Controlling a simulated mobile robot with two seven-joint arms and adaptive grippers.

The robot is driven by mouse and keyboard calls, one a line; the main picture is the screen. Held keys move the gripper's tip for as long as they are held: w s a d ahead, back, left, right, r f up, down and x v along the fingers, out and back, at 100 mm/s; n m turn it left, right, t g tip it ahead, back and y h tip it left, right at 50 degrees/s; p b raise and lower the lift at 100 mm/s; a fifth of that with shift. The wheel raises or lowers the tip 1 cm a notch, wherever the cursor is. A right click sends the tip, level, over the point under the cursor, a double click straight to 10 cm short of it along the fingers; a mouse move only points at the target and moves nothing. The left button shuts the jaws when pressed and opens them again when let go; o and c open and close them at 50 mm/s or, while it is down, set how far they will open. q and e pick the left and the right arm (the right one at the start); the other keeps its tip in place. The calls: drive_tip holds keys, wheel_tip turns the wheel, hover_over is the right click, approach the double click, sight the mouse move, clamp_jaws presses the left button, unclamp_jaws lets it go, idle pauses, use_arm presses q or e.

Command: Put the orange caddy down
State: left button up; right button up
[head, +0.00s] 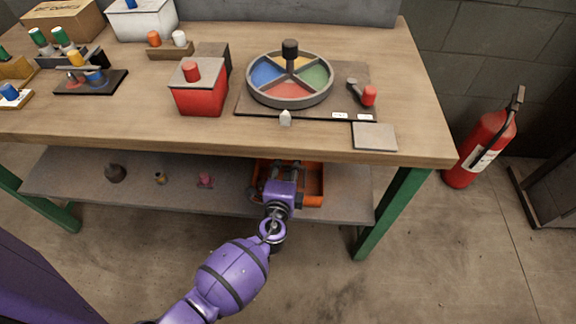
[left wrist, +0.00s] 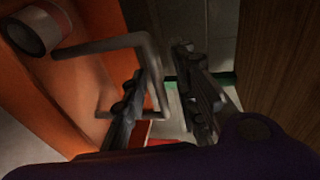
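The orange caddy (head: 314,186) is at the lower shelf, under the front edge of the workbench. The tabletop hides its far part, and my wrist covers its middle. In the left wrist view the caddy's orange wall (left wrist: 85,95) fills the left side, with a bent grey handle (left wrist: 105,46) beside it. My left gripper (head: 279,168) is over the caddy. In the left wrist view its two fingers (left wrist: 165,100) are apart, and part of the handle shows near the left finger, with a visible gap to the right finger. My right gripper is in neither view.
The lower shelf (head: 225,202) has a few small knobs at left and bare room at right. The workbench top (head: 330,142) overhangs it. A green leg (head: 392,213) stands at right, and a fire extinguisher (head: 482,145) stands beyond it.

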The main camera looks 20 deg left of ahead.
use_arm(q)
drive_tip(key=shift+r, duration=0.1)
drive_tip(key=v, duration=1.2)
drive_tip(key=shift+p, duration=0.3)
drive_tip(key=s+a+f+n+g, duration=0.25)
drive_tip(key=s+f+n, duration=0.2)
drive_tip(key=s, duration=0.55)
drive_tip(key=s+a+f+n+g, duration=0.25)
drive_tip(key=s+f, duration=0.25)
drive_tip(key=s, duration=0.5)
drive_tip(key=s+d+r+n+g+h, duration=0.1)
drive_tip(key=s+n+g+h, duration=0.2)
drive_tip(key=s+n, duration=0.5)
drive_tip(key=s+g, duration=0.1)
drive_tip(key=s, duration=1)
drive_tip(key=shift+r+g, duration=0.25)
drive_tip(key=shift+g, duration=0.05)
drive_tip(key=shift+d, duration=0.1)
